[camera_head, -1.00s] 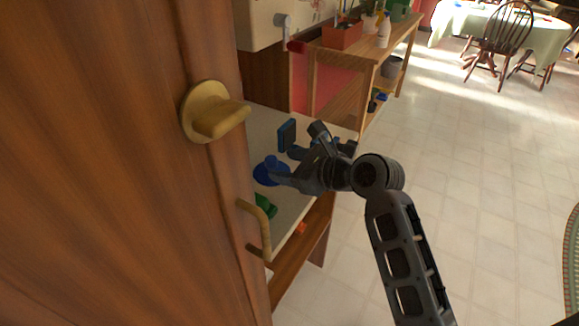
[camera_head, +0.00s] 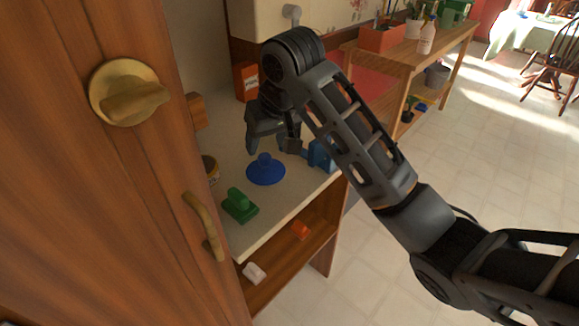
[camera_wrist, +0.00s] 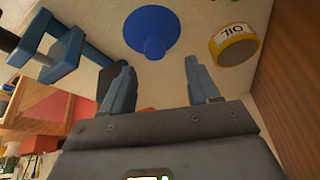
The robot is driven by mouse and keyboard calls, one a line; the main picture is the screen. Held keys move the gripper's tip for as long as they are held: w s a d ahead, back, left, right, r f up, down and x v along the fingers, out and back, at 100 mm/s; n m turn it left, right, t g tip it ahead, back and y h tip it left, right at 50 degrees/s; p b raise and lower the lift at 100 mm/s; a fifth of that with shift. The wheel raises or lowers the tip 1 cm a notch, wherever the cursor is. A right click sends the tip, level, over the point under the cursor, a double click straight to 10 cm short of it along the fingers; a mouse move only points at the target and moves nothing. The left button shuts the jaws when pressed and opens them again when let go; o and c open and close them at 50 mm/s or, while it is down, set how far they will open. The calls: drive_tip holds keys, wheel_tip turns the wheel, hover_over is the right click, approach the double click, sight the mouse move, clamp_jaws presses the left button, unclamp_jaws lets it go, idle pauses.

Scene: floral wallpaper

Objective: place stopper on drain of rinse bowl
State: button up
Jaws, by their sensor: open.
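A round blue stopper (camera_head: 265,170) with a knob on top lies on the pale countertop (camera_head: 285,205); it also shows at the top of the wrist view (camera_wrist: 152,30). My gripper (camera_head: 272,140) is over the counter just behind the stopper and apart from it. In the wrist view my gripper (camera_wrist: 160,72) has its two fingers spread with nothing between them, and the stopper lies beyond the fingertips. I cannot make out a rinse bowl or its drain in these frames.
A yellow tin marked OIL (camera_wrist: 235,45) is close by. A wooden cabinet door (camera_head: 130,200) blocks the left. Open floor (camera_head: 450,170) lies to the right.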

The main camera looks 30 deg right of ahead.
sight(265, 156)
drive_tip(key=shift+n, duration=0.4)
drive_tip(key=shift+d+p+x, duration=0.15)
drive_tip(key=shift+x, duration=1.75)
drive_tip(key=shift+d+p+x, duration=0.15)
drive_tip(key=shift+d+x, duration=0.05)
drive_tip(key=shift+x, duration=1.65)
drive_tip(key=shift+c, duration=0.2)
clamp_jaws()
